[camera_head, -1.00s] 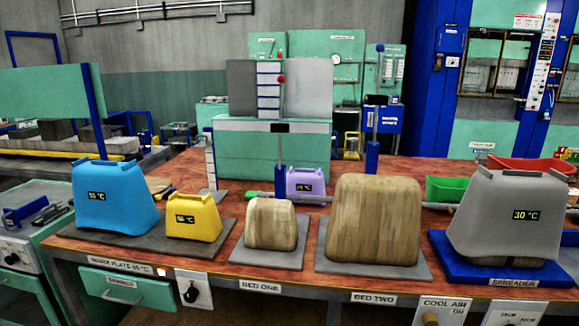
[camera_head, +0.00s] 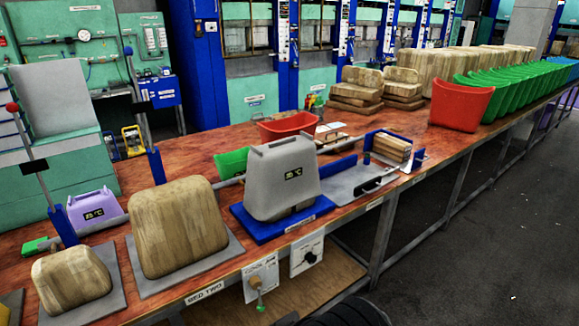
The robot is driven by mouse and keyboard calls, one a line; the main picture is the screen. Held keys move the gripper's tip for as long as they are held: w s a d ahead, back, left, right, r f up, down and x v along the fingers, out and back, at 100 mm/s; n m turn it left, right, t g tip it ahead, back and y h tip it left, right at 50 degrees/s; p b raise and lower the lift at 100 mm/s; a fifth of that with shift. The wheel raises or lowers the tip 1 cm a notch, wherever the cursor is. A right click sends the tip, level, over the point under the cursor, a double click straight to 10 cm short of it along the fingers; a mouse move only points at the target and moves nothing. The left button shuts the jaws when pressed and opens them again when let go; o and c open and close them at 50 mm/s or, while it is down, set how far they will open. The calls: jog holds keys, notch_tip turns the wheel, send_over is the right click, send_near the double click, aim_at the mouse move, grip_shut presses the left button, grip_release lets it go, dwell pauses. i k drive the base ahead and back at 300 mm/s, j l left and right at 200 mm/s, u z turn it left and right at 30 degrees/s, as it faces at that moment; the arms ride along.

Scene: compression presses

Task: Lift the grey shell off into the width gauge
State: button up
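The grey shell (camera_head: 264,188) sits upright over the blue spreader stand (camera_head: 262,233) near the bench's front edge. It has two lugs on top and a small dark temperature display on its front. Just right of it is a low fixture with a grey plate (camera_head: 345,187), a dark handle and blue upright walls (camera_head: 335,168), which looks like the width gauge; I cannot read its label. A wooden block stack (camera_head: 391,148) stands at its far right end. No shell sits on the grey plate. My gripper is not in view.
Left of the shell stand wooden formers on bed two (camera_head: 178,228) and bed one (camera_head: 71,279), with a purple shell (camera_head: 96,209) behind. A red bin (camera_head: 288,125) is behind the grey shell. Floor (camera_head: 480,230) at right is open.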

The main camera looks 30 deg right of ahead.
aim_at(281, 175)
jog(key=z, duration=0.9)
